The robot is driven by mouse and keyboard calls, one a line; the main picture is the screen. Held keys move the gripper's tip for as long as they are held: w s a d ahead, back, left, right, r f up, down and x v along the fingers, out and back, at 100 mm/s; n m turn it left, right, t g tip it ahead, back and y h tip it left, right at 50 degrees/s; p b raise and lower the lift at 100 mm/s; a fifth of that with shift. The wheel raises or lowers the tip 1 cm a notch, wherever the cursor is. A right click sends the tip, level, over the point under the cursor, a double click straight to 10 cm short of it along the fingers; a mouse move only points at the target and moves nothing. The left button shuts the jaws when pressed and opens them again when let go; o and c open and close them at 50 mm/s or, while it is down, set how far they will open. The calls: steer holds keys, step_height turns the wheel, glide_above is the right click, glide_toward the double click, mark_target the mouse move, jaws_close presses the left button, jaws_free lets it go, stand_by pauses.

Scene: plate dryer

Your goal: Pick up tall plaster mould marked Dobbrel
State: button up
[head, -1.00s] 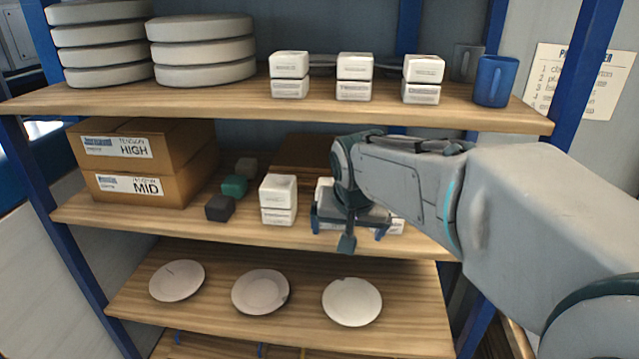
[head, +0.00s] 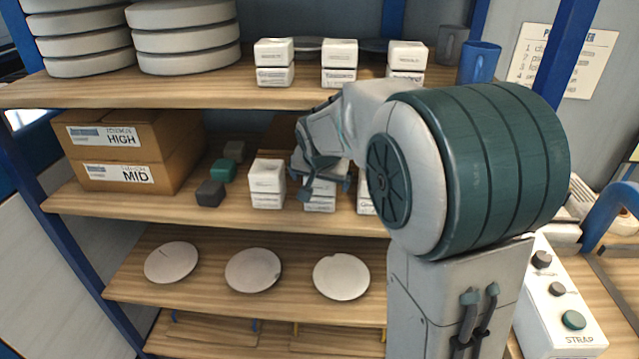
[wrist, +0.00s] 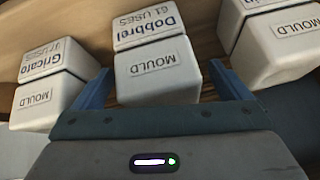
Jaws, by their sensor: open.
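The white plaster mould marked Dobbrel (wrist: 158,72) is in the middle of the wrist view, a two-part block with a seam. In the head view it appears to be the middle white mould (head: 320,204) on the middle shelf, partly hidden by my gripper (head: 326,186). My gripper is open, and its two blue fingers (wrist: 157,86) stand left and right of the Dobbrel mould in the wrist view. The mould is not clamped. Whether a finger touches it, I cannot tell.
A mould marked Gricafo (wrist: 48,88) stands close on the left in the wrist view; another mould (wrist: 275,45) is on the right. Dark blocks (head: 210,193) and boxes (head: 128,150) share the shelf. The upper shelf (head: 190,92) lies above, plates (head: 253,270) below.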

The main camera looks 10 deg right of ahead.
steer(key=shift+f, duration=0.1)
steer(key=c, duration=1.5)
steer(key=shift+w, duration=0.1)
